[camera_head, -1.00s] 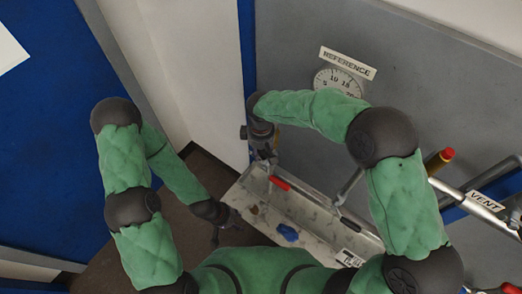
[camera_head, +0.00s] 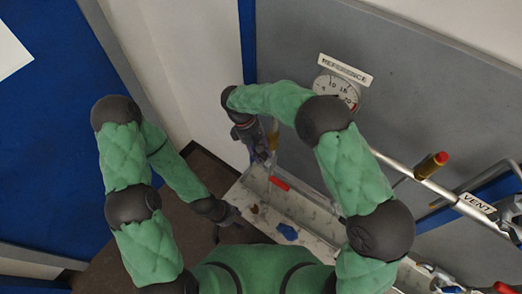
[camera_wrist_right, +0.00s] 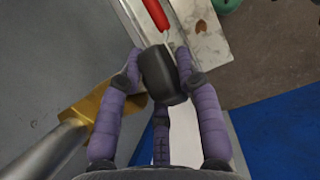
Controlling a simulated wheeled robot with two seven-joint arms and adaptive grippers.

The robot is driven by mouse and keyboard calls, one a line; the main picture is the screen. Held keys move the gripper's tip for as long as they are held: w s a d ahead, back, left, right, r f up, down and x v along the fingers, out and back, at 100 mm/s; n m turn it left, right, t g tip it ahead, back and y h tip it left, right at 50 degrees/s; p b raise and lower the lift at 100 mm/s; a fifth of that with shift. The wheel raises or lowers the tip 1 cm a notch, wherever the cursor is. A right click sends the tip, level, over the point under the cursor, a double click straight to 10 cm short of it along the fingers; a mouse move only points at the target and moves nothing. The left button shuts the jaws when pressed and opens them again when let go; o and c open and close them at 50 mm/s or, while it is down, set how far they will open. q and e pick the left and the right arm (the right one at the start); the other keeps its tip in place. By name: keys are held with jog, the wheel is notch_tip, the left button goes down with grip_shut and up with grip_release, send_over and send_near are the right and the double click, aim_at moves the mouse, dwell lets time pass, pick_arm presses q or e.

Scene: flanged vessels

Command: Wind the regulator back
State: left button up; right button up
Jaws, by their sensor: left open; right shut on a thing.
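The black regulator knob (camera_wrist_right: 160,75) is between the purple fingers of my right gripper (camera_wrist_right: 158,70) in the right wrist view, and the gripper is shut on it. A brass body (camera_wrist_right: 108,108) with a grey pipe is just left of the knob there; the fingers hide the join between them. In the head view my right gripper (camera_head: 260,152) is by the grey panel, above the tray's left end, with the brass part (camera_head: 273,136) beside it. The knob is not clear in that view. My left gripper (camera_head: 228,216) is open and empty, low beside the tray.
A metal tray (camera_head: 240,198) holds a red-handled tool (camera_head: 280,183) and a blue lump (camera_head: 287,232). A gauge (camera_head: 338,88) under a REFERENCE label is on the panel. A pipe labelled VENT (camera_head: 474,203) and a red-tipped brass fitting (camera_head: 432,165) are at right.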

jog(key=shift+g+h, duration=0.4)
jog(key=shift+h, duration=0.3)
jog(key=o, duration=1.2)
jog(key=shift+c, duration=0.2)
jog(key=shift+w+a, duration=0.1)
jog(key=v, duration=1.2)
jog(key=shift+f, duration=0.2)
jog(key=shift+w+a, duration=0.1)
jog(key=shift+a, duration=0.05)
